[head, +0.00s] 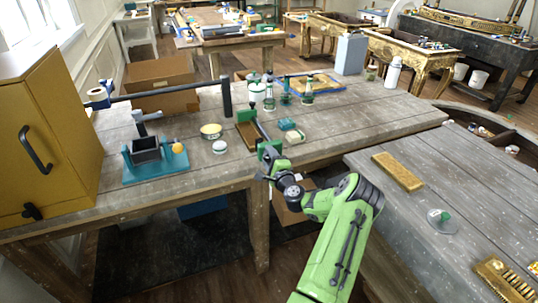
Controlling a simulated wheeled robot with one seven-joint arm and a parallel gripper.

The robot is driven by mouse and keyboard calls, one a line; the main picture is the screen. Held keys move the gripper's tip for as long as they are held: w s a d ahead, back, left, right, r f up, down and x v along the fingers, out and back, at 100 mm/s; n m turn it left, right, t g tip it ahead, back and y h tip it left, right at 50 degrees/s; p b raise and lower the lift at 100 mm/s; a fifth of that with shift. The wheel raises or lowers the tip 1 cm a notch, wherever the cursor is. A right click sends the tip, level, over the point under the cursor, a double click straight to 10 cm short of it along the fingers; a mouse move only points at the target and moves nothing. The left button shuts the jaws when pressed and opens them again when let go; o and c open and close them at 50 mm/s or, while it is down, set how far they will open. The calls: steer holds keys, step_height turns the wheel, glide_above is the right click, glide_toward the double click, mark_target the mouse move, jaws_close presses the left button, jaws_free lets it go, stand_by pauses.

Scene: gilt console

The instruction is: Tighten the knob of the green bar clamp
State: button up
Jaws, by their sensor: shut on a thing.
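The green bar clamp (269,149) is at the front edge of the wooden workbench, its green jaw facing me. Its dark bar (259,127) runs back over a brown wooden piece (245,134) on the bench top. My gripper (268,172) is at the near, lower end of the clamp, just below the green jaw. It is shut on the clamp's knob, which is mostly hidden by the fingers. How far the knob is turned cannot be seen.
On the workbench (330,130), a teal-based vise (150,163), tins and green-topped bottles (307,93) stand around the clamp. A yellow cabinet (45,140) is at left. A second bench with a gold block (397,171) is at right.

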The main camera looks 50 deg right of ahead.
steer(key=m+p, duration=0.1)
steer(key=m, duration=0.2)
steer(key=m+p, duration=0.1)
steer(key=m, duration=0.1)
steer(key=shift+s+f+m+p, duration=0.15)
steer(key=shift+f+m+p, duration=0.15)
steer(key=m+p, duration=0.3)
steer(key=m, duration=0.3)
steer(key=shift+a+f, duration=0.1)
steer(key=m+p, duration=0.2)
steer(key=m, duration=0.3)
steer(key=shift+m, duration=0.4)
steer(key=m+p, duration=0.1)
steer(key=m, duration=0.4)
steer(key=shift+a+p, duration=0.1)
steer(key=shift+p, duration=0.25)
steer(key=shift+m, duration=0.4)
steer(key=o, duration=1.1)
steer(key=shift+r, duration=0.25)
steer(key=shift+c, duration=0.2)
